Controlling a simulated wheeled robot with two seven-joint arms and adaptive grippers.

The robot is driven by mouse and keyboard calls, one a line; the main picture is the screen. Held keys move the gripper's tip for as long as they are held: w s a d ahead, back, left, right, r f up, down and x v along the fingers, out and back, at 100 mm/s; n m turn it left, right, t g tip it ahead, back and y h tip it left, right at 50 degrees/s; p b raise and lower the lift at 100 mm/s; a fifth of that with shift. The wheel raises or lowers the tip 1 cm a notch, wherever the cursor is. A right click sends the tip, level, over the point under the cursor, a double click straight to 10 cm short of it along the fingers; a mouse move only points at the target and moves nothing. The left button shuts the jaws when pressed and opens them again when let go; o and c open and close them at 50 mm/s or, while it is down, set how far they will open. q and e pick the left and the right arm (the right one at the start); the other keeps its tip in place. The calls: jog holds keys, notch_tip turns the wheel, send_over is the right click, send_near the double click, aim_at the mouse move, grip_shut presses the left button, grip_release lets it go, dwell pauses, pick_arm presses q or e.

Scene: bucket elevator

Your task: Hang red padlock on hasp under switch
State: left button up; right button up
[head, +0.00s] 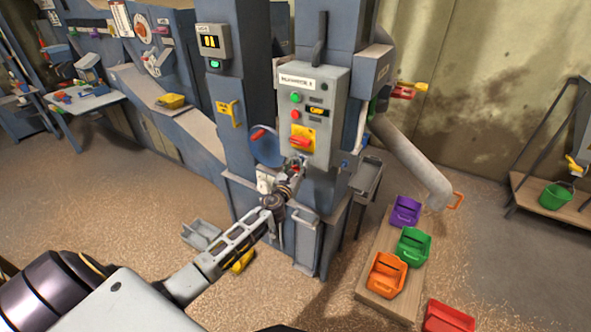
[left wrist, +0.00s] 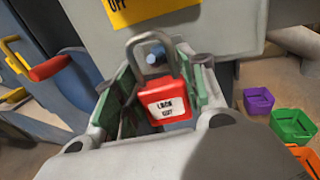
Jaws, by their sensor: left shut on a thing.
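The red padlock (left wrist: 168,106) has a white "LOCK OUT" label and a grey shackle. My left gripper (left wrist: 158,112) is shut on its body, with the shackle up and slightly tilted. In the head view the gripper (head: 292,172) is just below the rotary switch (head: 302,138), a red handle on a yellow plate on the grey control box (head: 329,92). In the wrist view a small blue-grey round piece (left wrist: 153,50) shows inside the shackle loop. I cannot tell whether the shackle is around it or in front of it. The hasp is not clearly made out. My right gripper is out of view.
A blue disc with a red handle (head: 266,145) is left of the control box. Purple (head: 405,210), green (head: 413,246) and orange (head: 386,274) buckets stand on a board at lower right. A grey chute (head: 412,165) slopes down there. Open floor lies at left.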

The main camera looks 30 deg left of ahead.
pick_arm(q)
jog(key=shift+w, duration=0.8)
jog(key=shift+f+b, duration=0.8)
jog(key=shift+b, duration=0.05)
dwell(0.8)
jog(key=o, duration=1.1)
jog(key=shift+o, duration=0.2)
jog(key=shift+s, duration=0.1)
jog(key=s, duration=0.9)
jog(key=shift+s+a+f+p, duration=0.15)
jog(key=shift+s+f+p, duration=0.15)
jog(key=shift+s+p, duration=0.1)
dwell(1.4)
